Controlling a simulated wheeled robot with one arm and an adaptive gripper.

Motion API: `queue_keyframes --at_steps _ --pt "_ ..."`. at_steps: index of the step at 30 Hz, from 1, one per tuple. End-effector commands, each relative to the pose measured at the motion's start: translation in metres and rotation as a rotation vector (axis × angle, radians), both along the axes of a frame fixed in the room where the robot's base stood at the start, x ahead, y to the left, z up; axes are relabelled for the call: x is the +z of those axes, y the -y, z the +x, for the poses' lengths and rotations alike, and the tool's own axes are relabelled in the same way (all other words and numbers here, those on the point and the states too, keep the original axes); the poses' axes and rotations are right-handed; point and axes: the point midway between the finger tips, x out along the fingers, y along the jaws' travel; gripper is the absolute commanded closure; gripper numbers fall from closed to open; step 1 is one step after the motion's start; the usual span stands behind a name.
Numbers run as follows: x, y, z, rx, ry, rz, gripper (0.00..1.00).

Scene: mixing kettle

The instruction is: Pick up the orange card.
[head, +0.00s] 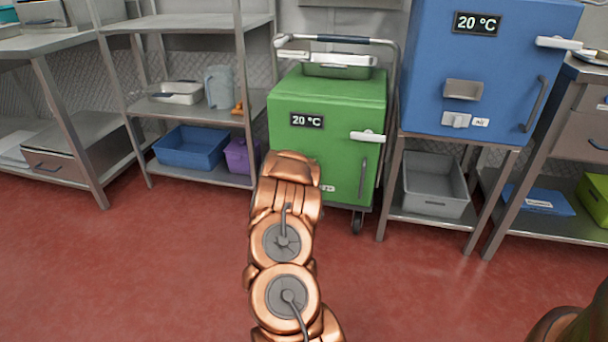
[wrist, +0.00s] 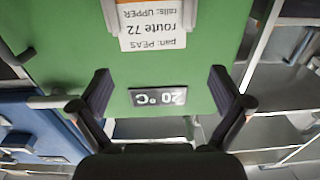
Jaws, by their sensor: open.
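In the wrist view, a white paper label (wrist: 156,28) with upside-down text, "pan: PEAS", "rails: UPPER", "route 72", is on the green cabinet's face (wrist: 85,52). A thin orange strip (wrist: 150,2) shows along its edge at the top of the picture; the rest is cut off, so I cannot tell whether it is the orange card. My gripper (wrist: 165,92) is open and empty, facing the green cabinet, its fingers on either side of the 20 °C display (wrist: 158,97). The head view shows my arm before the cabinet (head: 335,110); my fingers and the label are hidden there.
The green cabinet stands on a wheeled cart with a metal pan (head: 338,66) on top. A blue cabinet (head: 490,75) on a stand is to its right. A metal shelf (head: 195,22) at left holds a jug (head: 219,87) and an orange item (head: 238,108). The red floor is clear.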

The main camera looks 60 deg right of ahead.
Motion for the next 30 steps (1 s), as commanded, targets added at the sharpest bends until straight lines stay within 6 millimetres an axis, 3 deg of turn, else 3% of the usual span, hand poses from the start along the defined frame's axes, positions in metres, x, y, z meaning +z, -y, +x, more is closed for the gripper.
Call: queue_keyframes --at_steps 5,20,30 --pt "-0.004 0.011 -0.006 -0.020 0.000 -0.021 0.00" --pt "-0.003 0.038 0.005 -0.019 0.001 -0.020 0.00" --pt "-0.002 0.070 0.017 -0.017 -0.002 -0.017 0.00"
